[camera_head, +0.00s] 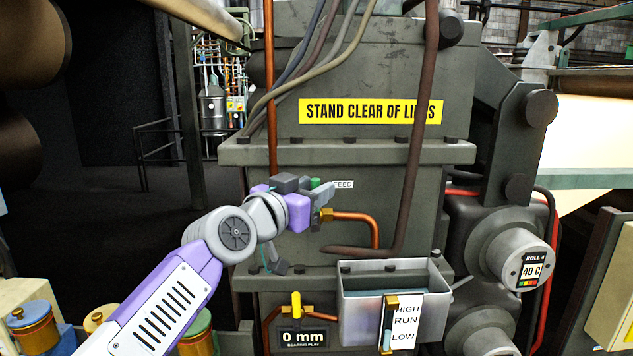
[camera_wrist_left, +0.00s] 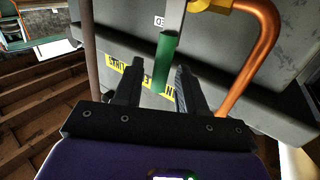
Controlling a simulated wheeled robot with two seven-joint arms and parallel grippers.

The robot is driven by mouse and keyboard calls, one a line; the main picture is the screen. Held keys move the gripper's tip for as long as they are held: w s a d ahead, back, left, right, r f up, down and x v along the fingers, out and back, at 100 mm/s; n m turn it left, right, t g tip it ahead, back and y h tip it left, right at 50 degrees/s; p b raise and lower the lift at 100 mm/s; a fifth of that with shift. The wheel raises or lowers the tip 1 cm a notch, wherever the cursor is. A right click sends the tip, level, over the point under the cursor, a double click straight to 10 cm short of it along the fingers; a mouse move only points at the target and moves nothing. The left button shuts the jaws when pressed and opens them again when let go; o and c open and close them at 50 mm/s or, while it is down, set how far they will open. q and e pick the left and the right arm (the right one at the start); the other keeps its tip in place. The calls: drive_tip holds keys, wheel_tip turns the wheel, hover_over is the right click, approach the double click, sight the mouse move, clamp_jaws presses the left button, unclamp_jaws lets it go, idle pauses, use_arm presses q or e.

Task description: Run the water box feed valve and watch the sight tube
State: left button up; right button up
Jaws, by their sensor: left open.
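The feed valve's green handle (camera_wrist_left: 164,62) stands between the two fingertips of my open left gripper (camera_wrist_left: 157,78) in the left wrist view; I cannot tell whether they touch it. In the head view my left gripper (camera_head: 322,193) largely covers the valve; a bit of the green handle (camera_head: 315,183) shows beside the white FEED label (camera_head: 343,184). A copper pipe (camera_head: 360,217) leaves the brass fitting. The grey water box (camera_head: 362,322) is below right. On its front is the brass-ended sight tube (camera_head: 388,325) beside a HIGH, RUN, LOW card (camera_head: 407,320); its level is too small to read.
A dark hose (camera_head: 405,190) hangs right of the valve. A yellow-handled valve (camera_head: 296,303) and a 0 mm plate (camera_head: 303,338) sit left of the water box. Rollers (camera_head: 515,250) stand at right. Lidded pots (camera_head: 35,325) are at lower left.

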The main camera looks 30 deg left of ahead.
use_arm(q)
drive_tip(key=shift+w, duration=0.55)
use_arm(e)
drive_tip(key=shift+r, duration=0.25)
use_arm(q)
clamp_jaws()
